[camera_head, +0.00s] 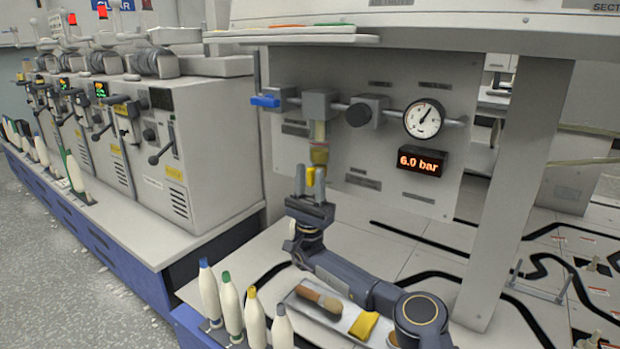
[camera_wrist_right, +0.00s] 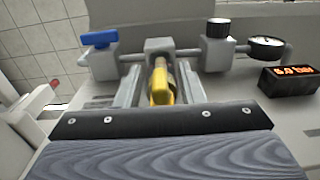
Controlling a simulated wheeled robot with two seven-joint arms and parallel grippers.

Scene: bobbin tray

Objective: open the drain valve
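The drain valve (camera_head: 311,176) shows as a small yellow lever under the filter bowl (camera_head: 319,152) on the grey panel. In the right wrist view the yellow lever (camera_wrist_right: 161,86) hangs downward in the middle. My right gripper (camera_head: 310,182) points up at it from below. Its two fingers stand apart on either side of the lever, with gaps visible in the right wrist view (camera_wrist_right: 160,84). It appears open and holds nothing. The pressure display (camera_head: 422,161) reads 6.0 bar, and a round gauge (camera_head: 423,119) sits above it. My left gripper is not in view.
A blue-handled valve (camera_head: 265,101) is at the pipe's left end, with a dark knob (camera_head: 367,110) right of the filter. Below, a tray (camera_head: 341,323) holds a brush and yellow cloth beside several bobbins (camera_head: 230,305). A grey post (camera_head: 515,200) stands right.

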